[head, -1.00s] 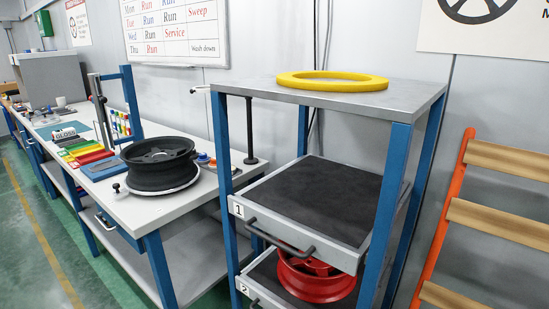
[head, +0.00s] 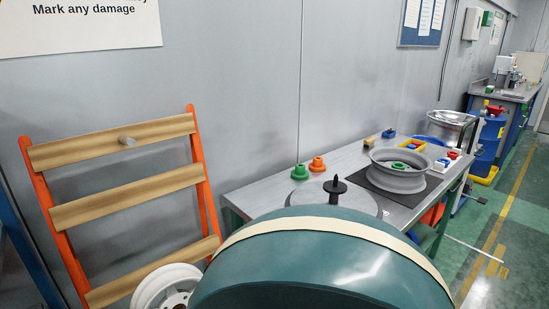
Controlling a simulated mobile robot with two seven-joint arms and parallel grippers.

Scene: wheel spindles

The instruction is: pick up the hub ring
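On the grey bench, a green flanged piece (head: 301,171) and an orange flanged piece (head: 317,164) stand side by side near the wall. A grey wheel rim (head: 398,180) lies on a dark mat, with a small green ring-like piece (head: 399,166) in its centre. I cannot tell which of these is the hub ring. A black upright spindle (head: 335,190) rises from a round grey plate (head: 300,199), partly hidden by the teal cover. Neither of my grippers is in view.
A large teal rounded cover (head: 320,270) with a cream band blocks the near middle. A white wheel (head: 168,288) and an orange-sided wooden rack (head: 120,205) stand left. Small trays (head: 412,146) sit on the bench (head: 262,193). Green floor (head: 520,235) is open at right.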

